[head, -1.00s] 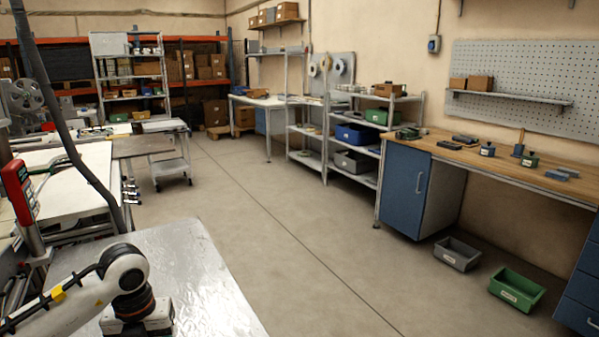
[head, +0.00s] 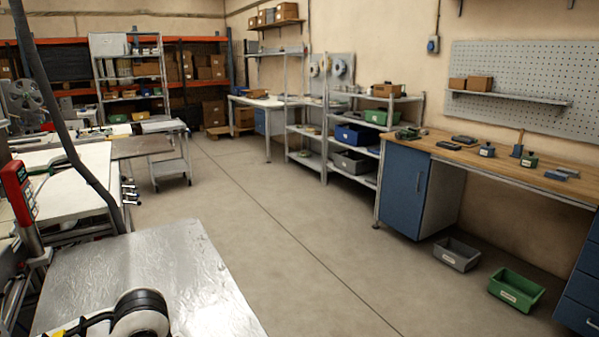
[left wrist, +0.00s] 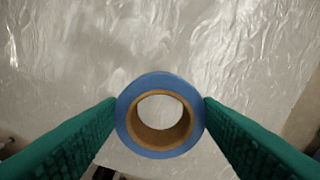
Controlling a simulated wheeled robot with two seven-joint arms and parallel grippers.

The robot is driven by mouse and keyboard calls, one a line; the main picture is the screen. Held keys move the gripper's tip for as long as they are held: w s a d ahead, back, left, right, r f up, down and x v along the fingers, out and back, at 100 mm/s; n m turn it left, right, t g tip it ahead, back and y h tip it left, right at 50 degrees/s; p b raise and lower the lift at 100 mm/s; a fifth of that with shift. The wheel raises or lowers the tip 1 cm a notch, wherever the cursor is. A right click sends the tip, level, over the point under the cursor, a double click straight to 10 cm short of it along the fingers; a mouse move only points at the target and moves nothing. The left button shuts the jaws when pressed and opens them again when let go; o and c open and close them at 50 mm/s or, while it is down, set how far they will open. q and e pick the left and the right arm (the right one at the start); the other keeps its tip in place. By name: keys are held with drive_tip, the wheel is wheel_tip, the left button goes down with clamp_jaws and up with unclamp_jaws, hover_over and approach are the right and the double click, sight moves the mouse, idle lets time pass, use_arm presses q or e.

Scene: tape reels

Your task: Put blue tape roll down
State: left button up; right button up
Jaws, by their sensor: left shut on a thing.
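The blue tape roll (left wrist: 160,81) shows in the left wrist view as a blue ring with a brown cardboard core. My left gripper (left wrist: 160,104) is shut on it, one green finger against each side. The silvery metal tabletop (left wrist: 230,40) lies behind the roll and shows through its open core. I cannot tell the height of the roll above that surface. In the head view, only part of my left arm shows at the bottom left; the gripper and roll are out of frame. My right gripper is in neither view.
In the head view, the metal table (head: 205,275) has a bare top at the lower left. A red device (head: 18,190) stands on its left. A wooden workbench (head: 490,158) and floor bins, grey (head: 457,254) and green (head: 515,288), are at the right. Open floor lies between.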

use_arm(q)
drive_tip(key=m, duration=0.2)
drive_tip(key=s+d+m, duration=0.1)
drive_tip(key=m, duration=0.1)
drive_tip(key=s+m, duration=0.1)
drive_tip(key=m, duration=0.1)
drive_tip(key=shift+s+d+f+m, duration=0.15)
drive_tip(key=shift+s+f+m, duration=0.05)
drive_tip(key=shift+m, duration=0.2)
drive_tip(key=m, duration=0.1)
drive_tip(key=s+m, duration=0.1)
drive_tip(key=m, duration=0.1)
drive_tip(key=shift+s+d+m, duration=0.15)
drive_tip(key=shift+d+m, duration=0.15)
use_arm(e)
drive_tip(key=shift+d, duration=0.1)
